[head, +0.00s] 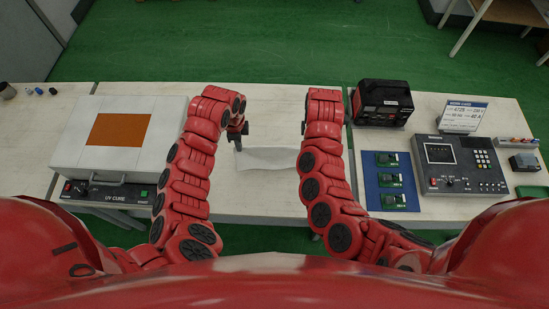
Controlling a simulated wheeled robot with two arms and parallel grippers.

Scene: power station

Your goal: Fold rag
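A white rag (268,158) lies on the pale tabletop in the middle, between my two arms. It looks spread fairly flat, and its right side runs up to or under my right forearm, so its full outline is partly hidden. My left gripper (238,137) is dark and points down just above and left of the rag's upper left corner. Its fingers are small and dark, and I cannot tell whether they are open or touch the cloth. My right gripper is hidden beneath my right wrist, which is over the table's far half, right of the rag.
A UV cure box (120,135) stands at the left. At the right are a black power unit (383,102), a blue mat (378,157) with green boards, a grey control panel (460,165) and a sign (462,116). Bare tabletop (275,105) lies beyond the rag.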

